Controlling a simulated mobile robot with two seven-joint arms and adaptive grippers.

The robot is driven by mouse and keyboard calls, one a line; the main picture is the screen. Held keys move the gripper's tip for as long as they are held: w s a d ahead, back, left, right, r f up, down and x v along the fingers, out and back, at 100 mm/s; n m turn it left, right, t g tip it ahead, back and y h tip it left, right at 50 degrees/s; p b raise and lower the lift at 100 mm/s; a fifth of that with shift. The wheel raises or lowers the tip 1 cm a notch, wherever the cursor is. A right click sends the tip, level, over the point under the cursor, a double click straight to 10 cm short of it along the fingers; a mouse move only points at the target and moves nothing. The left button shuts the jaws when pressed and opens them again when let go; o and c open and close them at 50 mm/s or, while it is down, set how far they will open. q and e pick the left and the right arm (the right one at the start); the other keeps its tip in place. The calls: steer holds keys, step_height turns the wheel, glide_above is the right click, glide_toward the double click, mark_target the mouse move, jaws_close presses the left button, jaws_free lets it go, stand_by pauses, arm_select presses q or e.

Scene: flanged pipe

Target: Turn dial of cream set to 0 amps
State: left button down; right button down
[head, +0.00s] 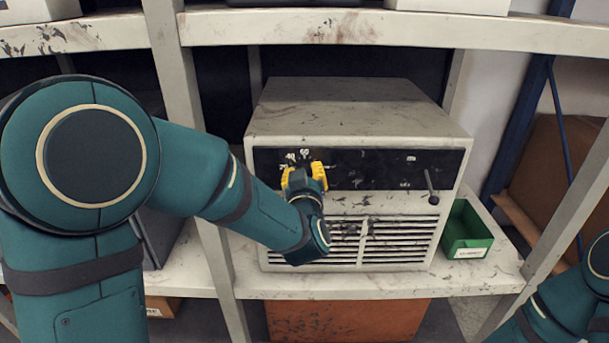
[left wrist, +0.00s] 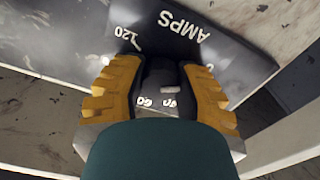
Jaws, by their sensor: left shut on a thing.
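The cream set (head: 355,108) is a scuffed box on the shelf, with a black front panel (head: 380,168) and louvres below. My left gripper (head: 304,174) is at the panel's left part, its yellow fingers closed around the dark dial. In the left wrist view the dial (left wrist: 161,76) sits between both fingers. The panel lettering reads AMPS, with 120 at the upper left and other numbers partly covered near the fingers. The dial's pointer cannot be made out. Only part of my right arm shows at the lower right of the head view; its gripper is out of view.
A lever (head: 431,187) sticks out at the panel's right. A green bin (head: 466,232) stands right of the set. Shelf posts (head: 180,90) rise at left and right, and an upper shelf (head: 350,27) runs above. An orange-brown box (head: 345,320) is below.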

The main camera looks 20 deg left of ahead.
stand_by(0.4)
arm_select(q)
steer(key=c, duration=0.6)
jaws_free()
steer(key=v, duration=0.7)
steer(key=shift+s, duration=0.25)
